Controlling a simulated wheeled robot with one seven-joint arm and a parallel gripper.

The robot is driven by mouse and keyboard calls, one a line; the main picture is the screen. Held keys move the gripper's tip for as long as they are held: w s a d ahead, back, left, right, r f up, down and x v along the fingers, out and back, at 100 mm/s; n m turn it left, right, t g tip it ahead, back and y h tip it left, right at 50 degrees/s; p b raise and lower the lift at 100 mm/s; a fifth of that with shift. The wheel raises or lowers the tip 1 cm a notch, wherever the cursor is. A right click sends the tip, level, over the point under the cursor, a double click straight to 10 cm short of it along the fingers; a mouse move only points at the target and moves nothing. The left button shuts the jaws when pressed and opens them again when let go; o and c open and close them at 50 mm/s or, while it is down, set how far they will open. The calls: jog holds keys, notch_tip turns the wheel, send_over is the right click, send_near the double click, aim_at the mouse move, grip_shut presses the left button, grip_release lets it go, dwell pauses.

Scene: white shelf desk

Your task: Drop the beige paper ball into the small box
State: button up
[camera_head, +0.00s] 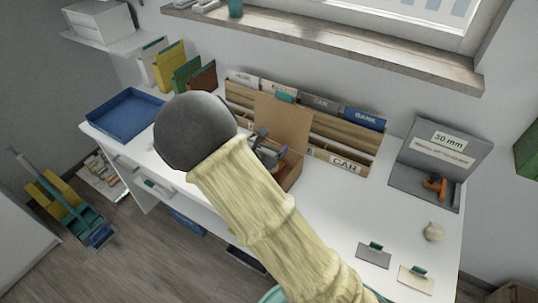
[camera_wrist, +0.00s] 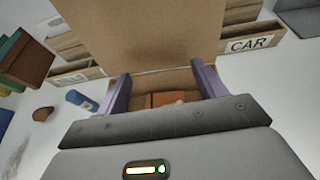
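A small beige rounded lump (camera_head: 433,231), which looks like the paper ball, sits on the right part of the desk in the head view. A cardboard box (camera_head: 290,178) with its lid (camera_head: 281,121) raised stands mid-desk. My gripper (camera_wrist: 165,88) is over this box, its purple fingers wide apart. Between them, in the wrist view, an orange-brown piece (camera_wrist: 165,99) shows with a small pale bit beside it. The gripper body hides much of the box inside, so I cannot tell what the pale bit is. My arm covers part of the box in the head view.
A labelled wooden organizer (camera_head: 345,148) stands behind the box. A grey open case (camera_head: 432,165) is at the right, a blue tray (camera_head: 126,114) at the left. Two small cards (camera_head: 373,257) (camera_head: 416,280) lie at the front right. The desk between box and case is mostly clear.

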jog(key=v, duration=1.7)
jog(key=shift+s, duration=0.2)
jog(key=s+d+m+g+p, duration=0.5)
jog(key=d+m+g, duration=0.4)
jog(key=d+m, duration=0.45)
jog(key=s+d+r+m+y+p, duration=0.3)
jog(key=d+r+m+y, duration=0.3)
jog(key=m, duration=1)
jog(key=shift+s+y, duration=0.45)
jog(key=shift+y, duration=0.15)
